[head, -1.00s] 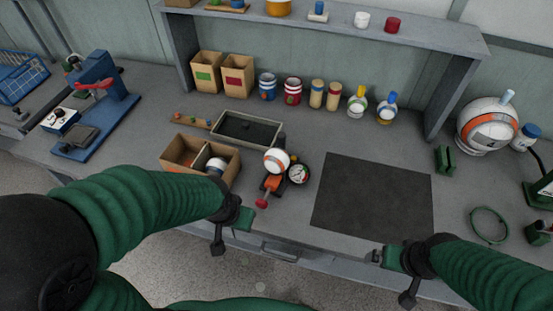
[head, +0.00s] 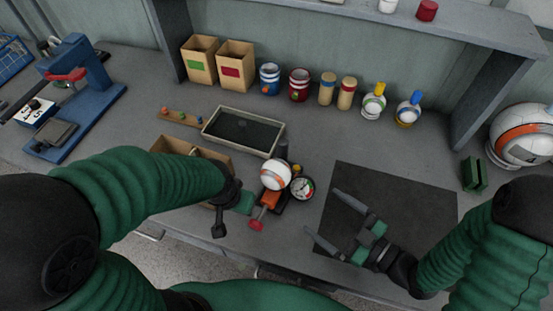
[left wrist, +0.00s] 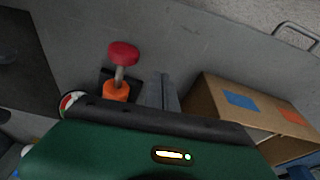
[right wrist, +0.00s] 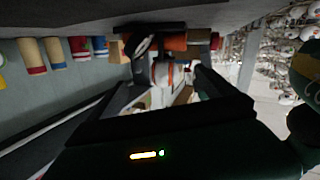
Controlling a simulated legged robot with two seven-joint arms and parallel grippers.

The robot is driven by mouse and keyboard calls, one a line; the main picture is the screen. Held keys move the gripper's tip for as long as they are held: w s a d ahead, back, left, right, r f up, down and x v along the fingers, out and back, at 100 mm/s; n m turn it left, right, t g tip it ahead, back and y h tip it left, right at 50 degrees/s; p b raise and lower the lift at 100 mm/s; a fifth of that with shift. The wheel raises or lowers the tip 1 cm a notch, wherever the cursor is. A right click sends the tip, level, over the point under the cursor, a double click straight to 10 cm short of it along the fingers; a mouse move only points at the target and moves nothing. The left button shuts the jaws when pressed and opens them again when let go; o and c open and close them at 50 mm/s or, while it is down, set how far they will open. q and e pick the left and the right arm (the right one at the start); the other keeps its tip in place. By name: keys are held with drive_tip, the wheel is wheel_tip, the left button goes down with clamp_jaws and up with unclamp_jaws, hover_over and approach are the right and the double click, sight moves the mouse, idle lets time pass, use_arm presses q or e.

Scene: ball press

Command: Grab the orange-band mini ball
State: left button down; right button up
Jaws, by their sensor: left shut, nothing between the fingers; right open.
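The orange-band mini ball (head: 275,174) is white with an orange stripe. It sits on a small device with an orange body (head: 270,200), a red knob (head: 256,225) and a round gauge (head: 302,187). The ball also shows in the right wrist view (right wrist: 163,74). My right gripper (head: 322,212) is open and empty, above the dark mat and right of the ball, its fingers pointing toward the device. My left gripper (head: 247,202) is shut and empty just left of the device; its fingertips are hard to make out. In the left wrist view the red knob (left wrist: 123,53) is near it.
A cardboard box (head: 180,146) is partly hidden behind my left arm. A grey tray (head: 208,137) lies behind the device. The dark mat (head: 420,205) is clear apart from my right gripper. Jars, bottles and cartons line the back; a large ball (head: 525,135) stands right.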

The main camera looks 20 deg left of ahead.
sight(274, 173)
use_arm(q)
drive_tip(key=shift+w+f, duration=0.15)
drive_tip(key=shift+d+f+b, duration=0.1)
drive_tip(key=shift+f+b, duration=0.25)
drive_tip(key=shift+b, duration=0.05)
drive_tip(key=shift+d+f+b, duration=0.1)
drive_tip(key=shift+f+b, duration=0.55)
drive_tip(key=shift+b, duration=0.05)
drive_tip(key=shift+r+p, duration=0.5)
drive_tip(key=shift+r, duration=0.05)
use_arm(e)
drive_tip(key=shift+y, duration=0.8)
drive_tip(key=x, duration=0.5)
drive_tip(key=r+x, duration=0.1)
drive_tip(key=x, duration=0.4)
drive_tip(key=r+x, duration=0.1)
drive_tip(key=x, duration=0.5)
drive_tip(key=shift+s+a, duration=0.15)
drive_tip(key=shift+a, duration=0.3)
drive_tip(key=c, duration=1.4)
